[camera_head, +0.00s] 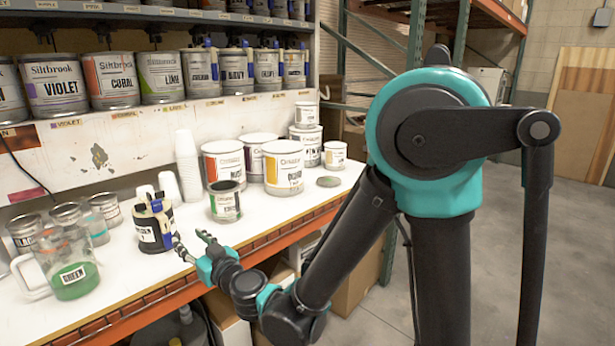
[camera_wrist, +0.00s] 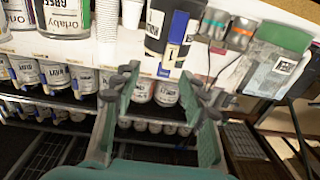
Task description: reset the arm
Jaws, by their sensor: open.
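My gripper (camera_head: 193,243) is open at the front edge of the white counter, and nothing shows between its fingers. In the wrist view my gripper (camera_wrist: 166,95) has both fingers spread wide. A dark canister with a blue clip (camera_head: 153,226) stands on the counter just left of the fingers, apart from them as far as I can tell. It also shows beyond the fingers in the wrist view (camera_wrist: 158,43). An open can with a green label (camera_head: 225,204) stands behind the gripper. My arm reaches down from the right.
A pitcher of green liquid (camera_head: 74,279) and several small cups stand at the left. Larger paint cans (camera_head: 284,168) and stacked white cups (camera_head: 188,165) stand farther back. A shelf (camera_head: 140,114) of labelled cans is above. Open floor (camera_head: 500,260) lies at the right.

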